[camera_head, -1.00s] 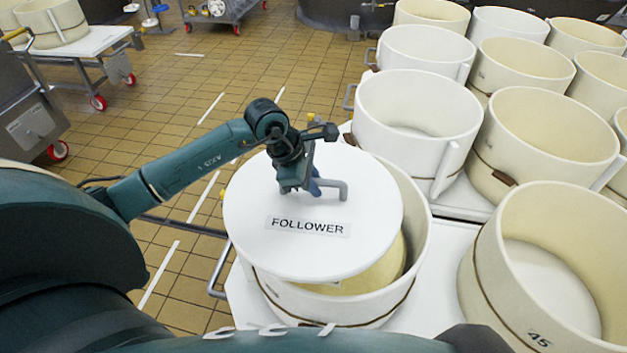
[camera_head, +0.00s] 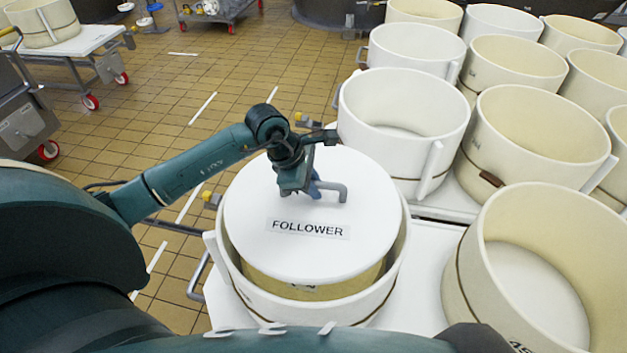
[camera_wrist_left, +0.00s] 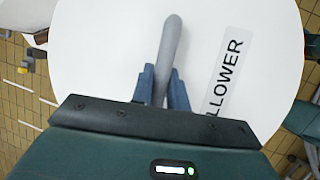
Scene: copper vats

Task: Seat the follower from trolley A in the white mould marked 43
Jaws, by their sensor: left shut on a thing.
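The follower (camera_head: 255,200) is a white round disc with a grey handle (camera_head: 336,188) and a FOLLOWER label. My left gripper (camera_head: 314,190) is shut on the handle; the left wrist view also shows its fingers (camera_wrist_left: 165,88) on both sides of the handle. The follower hangs roughly level and nearly centred over a white mould (camera_head: 300,312) with a yellowish filling (camera_head: 310,290). The disc covers the mould's far rim; a gap shows at the front. I cannot tell whether the disc touches the filling. No number is readable on this mould. My right gripper is not seen.
A cream mould (camera_head: 465,265) with a partly cut-off number stands at the right. An empty white mould (camera_head: 400,155) stands just behind, with several more in rows beyond. Tiled floor (camera_head: 150,120) is open at the left; trolleys (camera_head: 70,55) stand farther back.

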